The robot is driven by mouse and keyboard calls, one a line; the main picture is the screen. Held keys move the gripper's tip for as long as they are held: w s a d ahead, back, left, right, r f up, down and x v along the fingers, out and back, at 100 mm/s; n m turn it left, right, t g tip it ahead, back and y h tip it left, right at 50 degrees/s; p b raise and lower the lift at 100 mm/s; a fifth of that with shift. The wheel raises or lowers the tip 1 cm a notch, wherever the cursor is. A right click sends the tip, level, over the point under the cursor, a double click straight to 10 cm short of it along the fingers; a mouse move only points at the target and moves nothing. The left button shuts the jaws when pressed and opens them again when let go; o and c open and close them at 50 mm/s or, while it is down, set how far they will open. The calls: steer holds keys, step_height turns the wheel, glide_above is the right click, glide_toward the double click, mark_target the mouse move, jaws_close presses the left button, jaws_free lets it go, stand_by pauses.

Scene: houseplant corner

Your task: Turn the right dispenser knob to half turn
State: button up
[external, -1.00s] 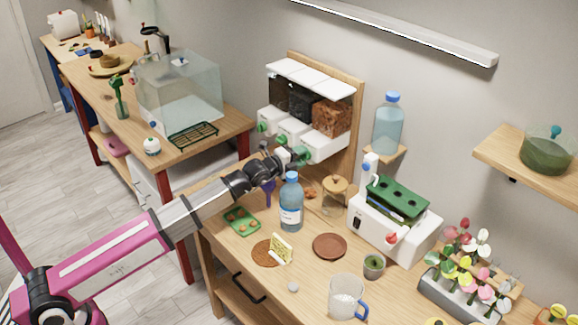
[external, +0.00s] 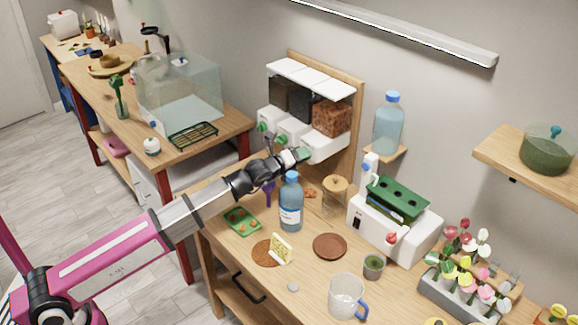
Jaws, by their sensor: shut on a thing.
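The wall-mounted dispenser (external: 312,95) has three side-by-side bins with white lids on a wooden back board. The right bin (external: 332,117) holds reddish-brown material. Green knobs show on the white fronts: the left knob (external: 262,127), the middle knob (external: 281,140) and the right knob (external: 304,153). My gripper (external: 299,155) is at the right knob and shut on it. The fingers partly cover the knob, and its exact turn angle is too small to read.
A blue-capped water bottle (external: 291,203) stands close below my gripper. A lidded glass jar (external: 334,195) and a white machine with a green top (external: 394,224) stand to the right. A glass tank (external: 180,95) is on the left table.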

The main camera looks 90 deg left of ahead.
stand_by(0.3)
steer(key=o, duration=0.9)
steer(key=v, duration=1)
steer(key=shift+s+d, duration=0.25)
steer(key=shift+r, duration=0.1)
